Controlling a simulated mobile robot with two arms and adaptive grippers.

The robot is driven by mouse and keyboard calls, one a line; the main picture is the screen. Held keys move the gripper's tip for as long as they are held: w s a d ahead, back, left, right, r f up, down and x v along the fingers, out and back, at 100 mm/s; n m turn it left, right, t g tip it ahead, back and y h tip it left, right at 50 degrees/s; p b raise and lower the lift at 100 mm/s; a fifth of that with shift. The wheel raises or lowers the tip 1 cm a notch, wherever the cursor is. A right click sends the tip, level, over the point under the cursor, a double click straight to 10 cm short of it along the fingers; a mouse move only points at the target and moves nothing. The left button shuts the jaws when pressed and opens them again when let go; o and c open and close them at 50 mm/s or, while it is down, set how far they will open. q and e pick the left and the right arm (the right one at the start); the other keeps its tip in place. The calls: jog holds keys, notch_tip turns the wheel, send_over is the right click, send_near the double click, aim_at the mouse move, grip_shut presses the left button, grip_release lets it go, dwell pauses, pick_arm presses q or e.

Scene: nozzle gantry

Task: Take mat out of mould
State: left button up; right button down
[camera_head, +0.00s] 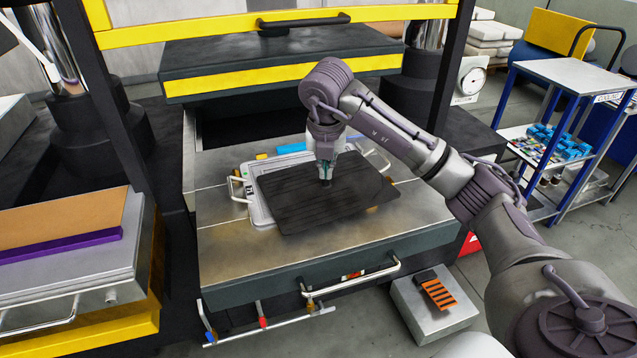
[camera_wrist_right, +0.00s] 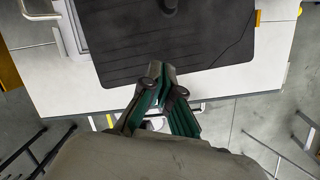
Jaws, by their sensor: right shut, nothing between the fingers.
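The mat (camera_head: 302,205) is a thin black ribbed sheet. It lies skewed over the mould (camera_head: 262,217), a pale grey tray with handles whose left and back rim shows. The mat hides the rest of the mould and reaches past its front and right. The mat also fills the top of the right wrist view (camera_wrist_right: 130,55). My right gripper (camera_head: 325,182) points down over the middle of the mat, shut and empty; its green-sided fingers show in the wrist view (camera_wrist_right: 161,75). Whether the fingertips touch the mat cannot be told. My left gripper is out of view.
The mould is on a metal press table (camera_head: 235,255) under a raised black platen with a yellow bar (camera_head: 250,78). Yellow-edged posts flank it. A front handle (camera_head: 350,280) juts out. A blue trolley (camera_head: 570,75) stands right, a bench with a brown board (camera_head: 65,225) left.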

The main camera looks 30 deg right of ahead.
aim_at(326, 188)
jog(key=x, duration=0.2)
jog(key=p+x, duration=0.2)
jog(key=x, duration=0.1)
jog(key=shift+w+d+f, duration=0.2)
jog(key=shift+w, duration=0.15)
jog(key=x, duration=0.2)
jog(key=p+x, duration=0.1)
jog(key=shift+s+f, duration=0.1)
jog(key=shift+s, duration=0.1)
jog(key=w+p, duration=0.1)
jog(key=w+d, duration=0.1)
jog(key=shift+w+d+f+p, duration=0.15)
jog(key=shift+w+d+p, duration=0.2)
jog(key=shift+w+d, duration=0.15)
jog(key=shift+w, duration=0.15)
jog(key=shift+w+d+f, duration=0.1)
jog(key=shift+w, duration=0.05)
jog(key=shift+w+d+f+b, duration=0.15)
jog(key=shift+w+d+b, duration=0.55)
jog(key=shift+b, duration=0.3)
jog(key=shift+w, duration=0.3)
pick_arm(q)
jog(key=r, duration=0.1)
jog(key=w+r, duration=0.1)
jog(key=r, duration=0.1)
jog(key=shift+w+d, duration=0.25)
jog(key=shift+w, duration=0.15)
